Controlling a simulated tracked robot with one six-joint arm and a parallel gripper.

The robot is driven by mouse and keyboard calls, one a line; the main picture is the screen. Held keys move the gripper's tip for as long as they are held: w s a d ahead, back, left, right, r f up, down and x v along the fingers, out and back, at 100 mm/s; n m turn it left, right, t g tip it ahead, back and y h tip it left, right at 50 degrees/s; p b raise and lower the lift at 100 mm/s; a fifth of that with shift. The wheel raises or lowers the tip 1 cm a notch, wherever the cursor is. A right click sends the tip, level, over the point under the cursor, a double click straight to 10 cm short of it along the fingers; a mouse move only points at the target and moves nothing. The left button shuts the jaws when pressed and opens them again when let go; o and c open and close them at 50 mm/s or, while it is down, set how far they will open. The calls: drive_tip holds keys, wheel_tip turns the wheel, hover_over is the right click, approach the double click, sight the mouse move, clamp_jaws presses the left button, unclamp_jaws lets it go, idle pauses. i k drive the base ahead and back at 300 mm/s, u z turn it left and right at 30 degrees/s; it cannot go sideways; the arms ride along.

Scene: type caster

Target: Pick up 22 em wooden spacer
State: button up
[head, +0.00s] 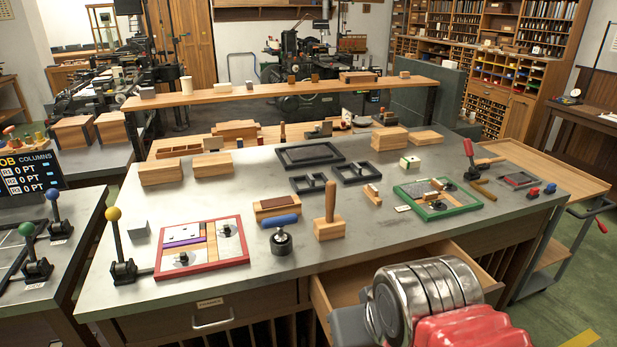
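I cannot tell which piece is the 22 em wooden spacer; no size mark is readable. Small wooden pieces lie inside the green frame (479,200) at the right of the bench. A small wooden piece (373,196) sits left of that frame. Wooden blocks (161,172) stand at the bench's back left, and more blocks (389,140) stand at the back right. A silver-and-red part of my arm (428,300) fills the bottom right, over the open drawer (325,300). My gripper's fingers do not show, and no held thing is visible.
The grey bench (340,240) holds a red frame (246,243), a blue-handled roller (281,241), a wooden-handled tool (330,215) and dark frames (310,155). A yellow-knobbed lever (118,245) stands at left. The drawer juts from the front; part of its inside is hidden by my arm.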

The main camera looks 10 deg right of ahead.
sight(434, 183)
drive_tip(key=z, duration=1.1)
